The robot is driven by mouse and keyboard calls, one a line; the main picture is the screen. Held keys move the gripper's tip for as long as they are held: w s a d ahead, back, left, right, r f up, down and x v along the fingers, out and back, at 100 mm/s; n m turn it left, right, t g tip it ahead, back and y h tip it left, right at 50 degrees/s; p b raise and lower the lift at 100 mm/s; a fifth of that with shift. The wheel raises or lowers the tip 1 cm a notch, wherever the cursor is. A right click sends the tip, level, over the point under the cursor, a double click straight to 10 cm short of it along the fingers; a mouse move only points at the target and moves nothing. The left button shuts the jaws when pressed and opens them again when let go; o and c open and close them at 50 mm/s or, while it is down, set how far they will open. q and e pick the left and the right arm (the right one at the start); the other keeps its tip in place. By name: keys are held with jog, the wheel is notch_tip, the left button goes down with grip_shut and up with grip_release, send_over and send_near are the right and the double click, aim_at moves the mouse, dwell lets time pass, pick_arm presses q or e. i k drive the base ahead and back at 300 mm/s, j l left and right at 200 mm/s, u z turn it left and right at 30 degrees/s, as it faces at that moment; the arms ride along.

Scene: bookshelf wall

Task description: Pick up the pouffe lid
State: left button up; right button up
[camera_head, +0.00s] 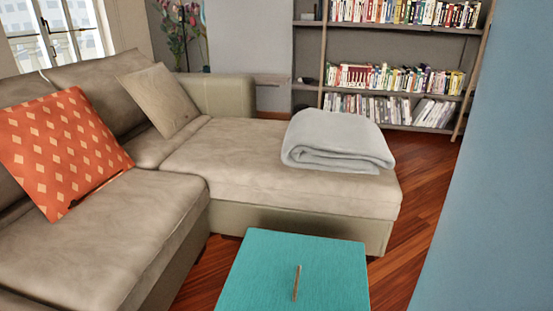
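The pouffe lid (262,272) is a flat teal square top at the bottom centre of the head view. Its near edge is cut off by the bottom of the frame. A thin light-brown handle or strap (297,283) stands out on its top, near the middle. The sides of the pouffe below the lid are hidden from this angle. Neither of my grippers is in view, and nothing touches the lid in the visible part.
A beige corner sofa (240,165) stands left and behind the pouffe, with an orange cushion (60,150), a beige cushion (158,100) and a folded grey blanket (335,140). A blue wall (500,200) bounds the right. Wooden floor (405,265) is free between. A bookshelf (390,60) stands behind.

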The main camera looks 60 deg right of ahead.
aim_at(271, 271)
jog(key=z, duration=2)
